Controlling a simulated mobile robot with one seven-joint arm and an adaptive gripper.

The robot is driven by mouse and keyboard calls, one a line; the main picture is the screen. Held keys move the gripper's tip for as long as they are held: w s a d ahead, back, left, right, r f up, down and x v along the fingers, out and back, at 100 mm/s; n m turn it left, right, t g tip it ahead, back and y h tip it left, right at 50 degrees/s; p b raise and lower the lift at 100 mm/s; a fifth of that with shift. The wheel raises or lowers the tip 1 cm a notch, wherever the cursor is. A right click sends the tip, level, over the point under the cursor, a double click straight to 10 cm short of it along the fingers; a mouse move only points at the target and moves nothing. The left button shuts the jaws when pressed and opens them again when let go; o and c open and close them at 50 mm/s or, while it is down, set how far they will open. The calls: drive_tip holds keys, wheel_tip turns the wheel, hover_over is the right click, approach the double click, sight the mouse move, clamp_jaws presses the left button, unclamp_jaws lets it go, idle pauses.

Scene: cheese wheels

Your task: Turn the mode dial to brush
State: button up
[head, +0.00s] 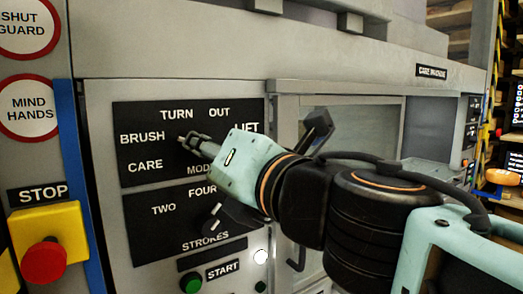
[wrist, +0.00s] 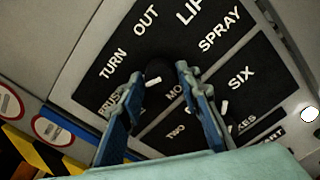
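The mode dial (wrist: 159,73) is a round black knob on a black panel, showing between my fingertips in the wrist view. A short white mark on it lies on its lower-left side, roughly toward the BRUSH label (head: 142,137). My gripper (wrist: 158,80) is open, with one finger on each side of the dial. I cannot tell whether the fingers touch it. In the head view my gripper (head: 183,141) reaches the panel just right of BRUSH and largely hides the dial. In the wrist view the left finger partly covers the BRUSH label.
The strokes dial (head: 213,224) sits below on the lower black panel (head: 150,232). A green start button (head: 191,282) is beneath. A red stop button (head: 44,262) on a yellow box stands at left. A dark handle (head: 319,127) is behind my arm.

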drive_tip(key=shift+o, duration=0.9)
drive_tip(key=v, duration=1.2)
drive_tip(key=shift+w+d, duration=0.1)
